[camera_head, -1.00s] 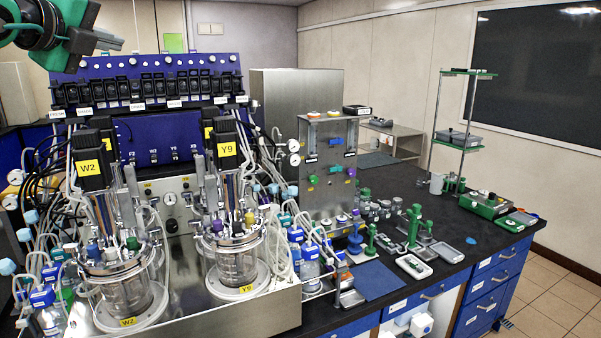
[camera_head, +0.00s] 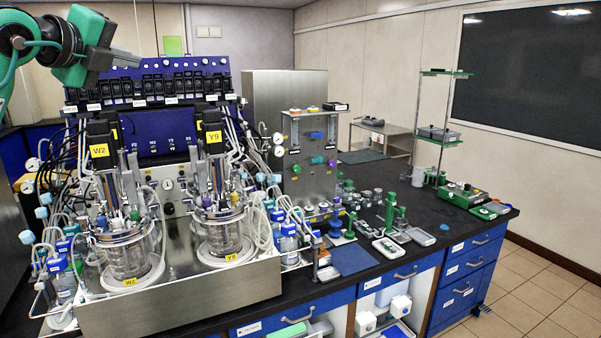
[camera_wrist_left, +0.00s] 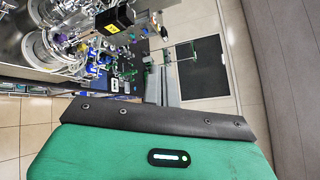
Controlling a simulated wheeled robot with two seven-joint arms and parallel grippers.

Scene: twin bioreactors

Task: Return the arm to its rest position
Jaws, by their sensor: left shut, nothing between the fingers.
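My left arm comes in at the top left of the head view. Its green wrist ends in a grey gripper (camera_head: 127,59), which is shut and empty. It is raised in front of the top of the blue panel (camera_head: 160,128) and looks clear of the bench things. My right gripper is not in view.
A steel cabinet (camera_head: 262,92) stands behind the valve panel (camera_head: 312,160). The dark bench (camera_head: 455,212) holds green stands and small trays at right. A shelf rack (camera_head: 443,120) stands at the far end. Tiled floor (camera_head: 545,290) is free at right.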

